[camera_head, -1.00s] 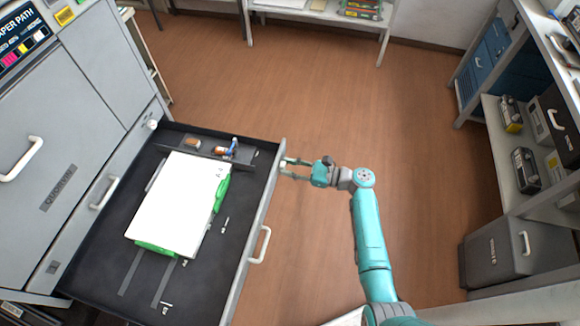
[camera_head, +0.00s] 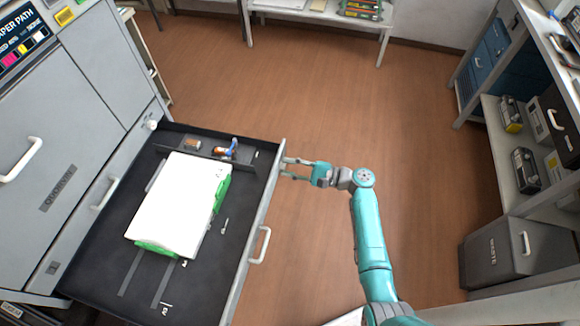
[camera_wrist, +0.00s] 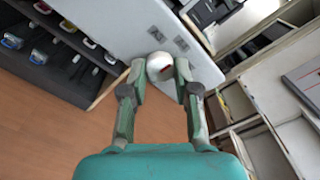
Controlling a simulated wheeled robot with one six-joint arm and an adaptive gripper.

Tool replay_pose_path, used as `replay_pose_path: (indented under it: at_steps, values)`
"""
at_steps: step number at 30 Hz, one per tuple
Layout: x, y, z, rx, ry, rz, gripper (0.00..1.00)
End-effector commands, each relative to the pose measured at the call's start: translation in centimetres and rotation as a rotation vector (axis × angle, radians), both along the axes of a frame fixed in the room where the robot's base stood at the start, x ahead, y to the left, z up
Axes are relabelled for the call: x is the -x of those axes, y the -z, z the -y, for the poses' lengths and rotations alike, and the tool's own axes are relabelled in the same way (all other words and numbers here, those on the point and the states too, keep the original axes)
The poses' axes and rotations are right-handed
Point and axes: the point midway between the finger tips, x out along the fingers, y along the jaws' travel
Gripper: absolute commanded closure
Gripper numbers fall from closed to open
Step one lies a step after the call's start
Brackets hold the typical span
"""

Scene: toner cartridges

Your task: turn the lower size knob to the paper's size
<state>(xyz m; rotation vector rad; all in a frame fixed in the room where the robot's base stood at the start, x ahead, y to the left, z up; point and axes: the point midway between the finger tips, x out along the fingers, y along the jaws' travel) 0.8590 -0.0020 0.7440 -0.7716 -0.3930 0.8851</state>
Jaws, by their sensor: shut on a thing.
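The open paper drawer (camera_head: 225,265) holds a white paper stack (camera_head: 178,205) between green guides (camera_head: 222,190). My gripper (camera_head: 287,168) is at the outer face of the drawer front, near its far end. The knob sits against the pale front panel (camera_wrist: 140,22). In the head view the knob is hidden.
A white drawer handle (camera_head: 260,245) is on the same front, nearer than my gripper. A grey waste bin (camera_head: 490,265) and shelves with cartridges (camera_head: 525,170) stand at the right. The wooden floor (camera_head: 420,120) around my arm is clear.

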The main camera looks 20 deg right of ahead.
Motion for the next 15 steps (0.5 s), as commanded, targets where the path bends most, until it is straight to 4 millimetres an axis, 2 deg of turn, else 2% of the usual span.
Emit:
replay_pose_path:
  at_steps: [15]
  values:
    - [0.03,0.04,-0.02,0.022,-0.001,0.029,1.00]
